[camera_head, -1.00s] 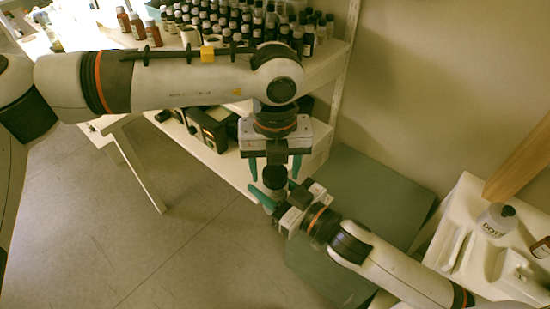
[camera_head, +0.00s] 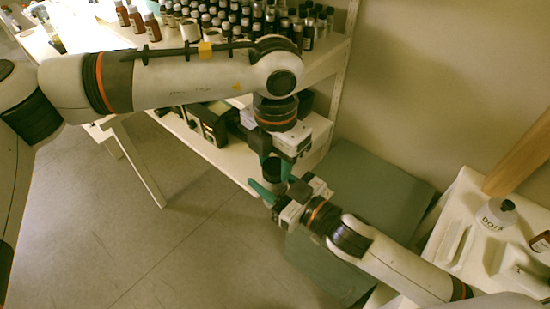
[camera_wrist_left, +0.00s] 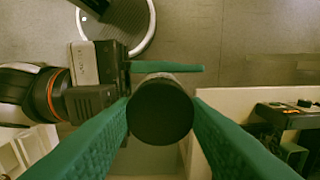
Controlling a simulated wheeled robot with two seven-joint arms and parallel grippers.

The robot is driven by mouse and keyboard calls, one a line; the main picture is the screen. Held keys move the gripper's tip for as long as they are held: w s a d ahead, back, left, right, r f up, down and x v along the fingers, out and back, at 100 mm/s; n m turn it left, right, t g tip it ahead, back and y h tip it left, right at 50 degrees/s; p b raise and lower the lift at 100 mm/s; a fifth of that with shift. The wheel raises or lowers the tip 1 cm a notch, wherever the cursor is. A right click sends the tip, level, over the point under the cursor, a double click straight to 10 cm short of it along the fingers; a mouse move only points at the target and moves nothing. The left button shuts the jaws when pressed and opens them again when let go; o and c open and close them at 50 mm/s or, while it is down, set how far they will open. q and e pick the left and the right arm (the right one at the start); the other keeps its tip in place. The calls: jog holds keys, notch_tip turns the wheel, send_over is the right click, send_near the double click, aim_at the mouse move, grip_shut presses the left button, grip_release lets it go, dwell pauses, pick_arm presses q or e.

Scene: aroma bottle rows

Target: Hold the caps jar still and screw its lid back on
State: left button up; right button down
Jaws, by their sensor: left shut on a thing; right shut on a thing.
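The caps jar's dark round lid (camera_wrist_left: 161,112) fills the space between the two green fingers of my left gripper (camera_wrist_left: 160,122) in the left wrist view. In the head view my left gripper (camera_head: 275,163) points down from above, shut on the dark lid (camera_head: 271,172). My right gripper (camera_head: 273,187) comes in from the lower right, just below it, and is shut on the jar. One green right finger (camera_wrist_left: 175,68) shows beyond the lid in the left wrist view. The jar body is mostly hidden by the lid and fingers, so I cannot tell how the lid sits on it.
A shelf (camera_head: 322,66) with several dark bottles stands behind my left arm. A grey-green box (camera_head: 375,185) is below and behind my right arm. A white counter (camera_head: 470,196) with a white bottle (camera_head: 497,214) is at the right. The floor at left is open.

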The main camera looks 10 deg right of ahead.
pick_arm(q)
jog(key=m, duration=1.2)
jog(key=shift+m, duration=0.4)
jog(key=o, duration=1.2)
notch_tip(320, 180, up, 12)
jog(key=shift+d, duration=0.1)
